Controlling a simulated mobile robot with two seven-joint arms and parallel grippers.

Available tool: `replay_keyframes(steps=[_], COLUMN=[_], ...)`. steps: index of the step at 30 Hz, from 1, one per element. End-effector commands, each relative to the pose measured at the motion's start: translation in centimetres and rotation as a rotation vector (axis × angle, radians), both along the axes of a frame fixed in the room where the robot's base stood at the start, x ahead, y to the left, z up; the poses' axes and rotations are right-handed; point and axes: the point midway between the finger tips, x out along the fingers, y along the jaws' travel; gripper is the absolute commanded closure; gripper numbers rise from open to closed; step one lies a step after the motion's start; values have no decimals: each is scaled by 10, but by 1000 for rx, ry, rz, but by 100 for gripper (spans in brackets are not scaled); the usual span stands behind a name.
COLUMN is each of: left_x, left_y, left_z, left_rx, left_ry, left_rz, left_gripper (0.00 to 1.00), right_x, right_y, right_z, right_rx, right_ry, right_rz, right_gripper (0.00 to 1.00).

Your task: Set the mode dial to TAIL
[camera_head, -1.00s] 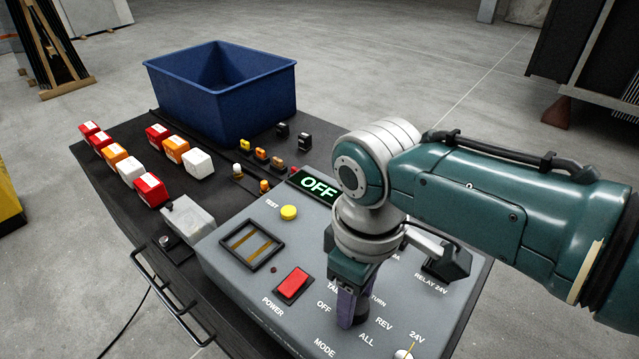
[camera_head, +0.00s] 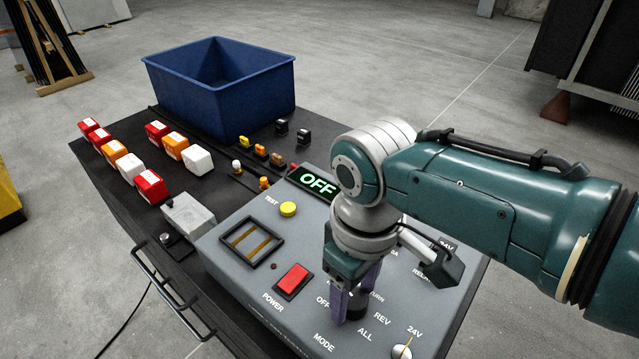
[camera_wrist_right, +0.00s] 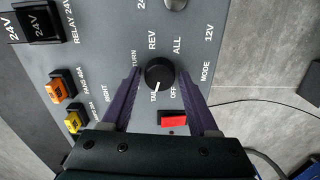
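The mode dial (camera_wrist_right: 158,74) is a round black knob on the grey panel. In the right wrist view its white pointer line points at the partly covered TAIL label (camera_wrist_right: 154,95), with OFF beside it. My right gripper (camera_wrist_right: 161,79) is open, its two purple fingers on either side of the dial, with a gap showing on both sides. In the head view the right gripper (camera_head: 352,308) points down over the panel, and the dial (camera_head: 357,305) shows partly between the fingers. The display (camera_head: 317,185) reads OFF. My left gripper is not in view.
The grey control box (camera_head: 225,250) carries a red power switch (camera_head: 293,281), a yellow test button (camera_head: 288,209) and a 24V knob (camera_head: 402,350). Relays and fuses stand on the dark table behind. A blue bin (camera_head: 215,105) is at the back.

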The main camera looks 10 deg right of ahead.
Motion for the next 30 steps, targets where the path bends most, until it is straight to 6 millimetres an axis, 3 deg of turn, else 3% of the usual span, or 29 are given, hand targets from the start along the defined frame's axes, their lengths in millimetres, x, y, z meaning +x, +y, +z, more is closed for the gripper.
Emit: replay_keyframes(steps=[4, 13, 21, 30], left_x=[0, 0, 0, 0], left_y=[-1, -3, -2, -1], left_z=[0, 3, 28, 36], left_rx=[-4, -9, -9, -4], left_ry=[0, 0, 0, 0], left_rz=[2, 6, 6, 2], left_gripper=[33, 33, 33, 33], right_x=[0, 0, 0, 0], right_y=[0, 0, 0, 0], right_z=[0, 5, 54, 95], right_rx=[0, 0, 1, 1], right_ry=[0, 0, -3, -1], right_rz=[0, 0, 1, 1], right_gripper=[22, 22, 22, 22])
